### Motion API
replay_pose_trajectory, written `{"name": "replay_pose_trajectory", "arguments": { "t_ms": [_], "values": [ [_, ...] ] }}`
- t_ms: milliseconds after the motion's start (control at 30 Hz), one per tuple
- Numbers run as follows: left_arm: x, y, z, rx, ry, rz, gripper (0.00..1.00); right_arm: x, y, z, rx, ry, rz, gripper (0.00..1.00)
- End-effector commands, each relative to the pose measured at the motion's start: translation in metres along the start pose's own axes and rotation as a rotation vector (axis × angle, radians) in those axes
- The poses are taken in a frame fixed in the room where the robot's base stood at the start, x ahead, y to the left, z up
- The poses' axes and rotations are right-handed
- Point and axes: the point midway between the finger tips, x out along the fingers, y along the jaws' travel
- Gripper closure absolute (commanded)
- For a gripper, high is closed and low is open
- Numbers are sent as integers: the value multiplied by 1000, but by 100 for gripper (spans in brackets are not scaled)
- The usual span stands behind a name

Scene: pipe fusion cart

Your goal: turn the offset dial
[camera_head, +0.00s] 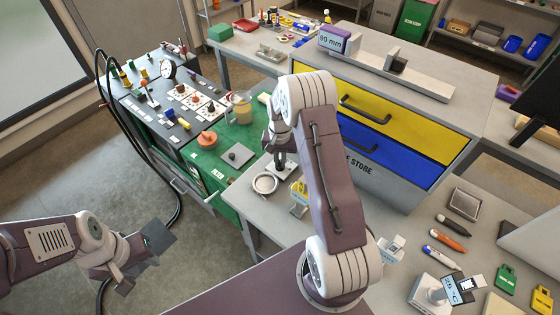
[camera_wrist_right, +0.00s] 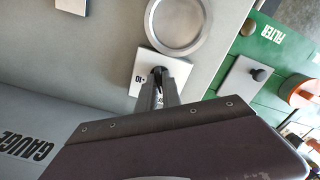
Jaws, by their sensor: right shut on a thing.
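The offset dial shows in the right wrist view as a small dark knob (camera_wrist_right: 158,71) on a white square plate (camera_wrist_right: 146,64) marked "10". My right gripper (camera_wrist_right: 162,84) is shut on this knob, its fingers pointing down onto the plate. In the head view the white plate (camera_head: 289,171) lies on the grey bench top, with my right gripper (camera_head: 280,164) over it. The fingers hide much of the knob, so its pointing direction cannot be read. My left gripper (camera_head: 160,240) is away to the left, over the floor; its finger gap is not clear.
A metal ring (camera_head: 265,183) lies beside the plate; it also shows in the wrist view (camera_wrist_right: 182,22). A green panel with a grey plate (camera_head: 237,155) and an orange knob (camera_head: 207,139) lies to the left. A drawer cabinet (camera_head: 410,115) stands behind my right arm.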

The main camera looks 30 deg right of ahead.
Motion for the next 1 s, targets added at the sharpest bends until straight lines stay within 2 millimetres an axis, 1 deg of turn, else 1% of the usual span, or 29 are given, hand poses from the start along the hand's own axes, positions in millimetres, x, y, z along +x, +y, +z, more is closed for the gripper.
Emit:
{"name": "replay_pose_trajectory", "arguments": {
  "t_ms": [267, 300, 333, 367, 667, 767, 1000],
  "values": [
    [0, 0, 0, 0, 0, 0, 64, -2, -1, -2, 0, 6, -2, 100],
    [0, 0, 0, 0, 0, 0, 64, -2, 0, -2, 1, 6, -2, 80],
    [0, 0, 0, 0, 0, 0, 64, -2, 0, -2, 1, 6, -2, 72],
    [0, 0, 0, 0, 0, 0, 64, -2, 0, -2, 1, 5, -2, 69],
    [0, 0, 0, 0, 0, 0, 64, -2, 0, -1, 1, 3, -1, 69],
    [3, 0, 0, 0, 0, 0, 64, -15, -1, -2, 1, 7, -3, 69],
    [8, 0, 1, 0, 0, 0, 64, -68, -1, -2, 1, 8, -3, 69]
  ]
}}
